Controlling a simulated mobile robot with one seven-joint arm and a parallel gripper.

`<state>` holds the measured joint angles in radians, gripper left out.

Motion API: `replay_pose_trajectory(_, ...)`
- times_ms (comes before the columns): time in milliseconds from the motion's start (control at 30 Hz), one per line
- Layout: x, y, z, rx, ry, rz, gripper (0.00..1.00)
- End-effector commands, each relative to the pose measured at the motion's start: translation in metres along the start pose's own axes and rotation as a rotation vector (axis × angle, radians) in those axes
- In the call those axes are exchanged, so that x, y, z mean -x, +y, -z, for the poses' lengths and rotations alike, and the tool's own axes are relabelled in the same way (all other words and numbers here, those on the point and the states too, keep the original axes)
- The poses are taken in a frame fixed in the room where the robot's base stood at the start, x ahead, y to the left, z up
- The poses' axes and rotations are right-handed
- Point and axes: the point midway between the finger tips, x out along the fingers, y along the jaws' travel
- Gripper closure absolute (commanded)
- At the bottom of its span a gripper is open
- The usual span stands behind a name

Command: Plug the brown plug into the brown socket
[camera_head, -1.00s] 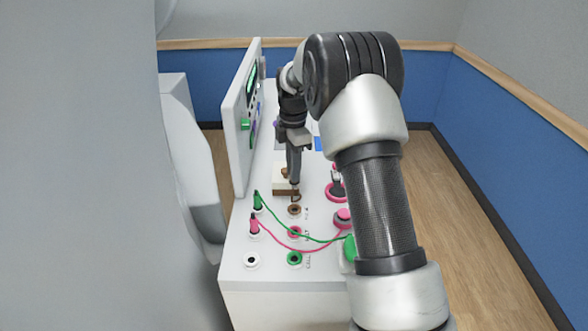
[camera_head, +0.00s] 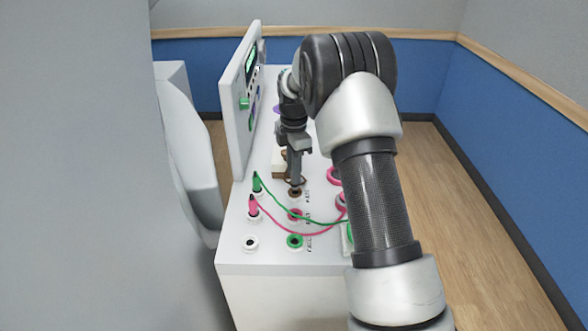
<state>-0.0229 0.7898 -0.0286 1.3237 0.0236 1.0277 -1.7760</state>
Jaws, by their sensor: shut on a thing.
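My gripper (camera_head: 294,182) points down over the console and is shut on the brown plug. The plug is mostly hidden by the fingers; a bit of brown shows beside the fingertips. The brown socket (camera_head: 295,193) is the far one in the right-hand column of sockets. The fingertips are right at or just above it and cover its far part. I cannot tell whether the plug is inside the socket or only over it.
The console top (camera_head: 234,257) also holds a pink socket (camera_head: 295,215), a green socket (camera_head: 295,241) and an empty white socket (camera_head: 251,243). A green plug (camera_head: 256,183) and a pink plug (camera_head: 253,206) trail cords across the top. An upright panel (camera_head: 238,110) stands left.

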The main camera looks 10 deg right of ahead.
Motion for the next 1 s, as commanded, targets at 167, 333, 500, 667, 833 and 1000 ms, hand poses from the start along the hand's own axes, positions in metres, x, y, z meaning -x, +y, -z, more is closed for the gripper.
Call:
replay_pose_trajectory(167,0.0,0.0,0.0,0.0,0.0,0.0,1.0)
replay_pose_trajectory(333,-0.001,0.0,0.0,0.0,0.0,0.0,1.0)
replay_pose_trajectory(500,-0.004,0.0,0.0,0.0,0.0,0.0,1.0)
replay_pose_trajectory(667,-0.007,0.0,0.0,0.0,0.0,0.001,1.0)
replay_pose_trajectory(833,-0.01,0.0,0.0,0.0,0.0,0.001,1.0)
replay_pose_trajectory(1000,-0.013,0.0,0.0,0.0,0.0,0.001,1.0)
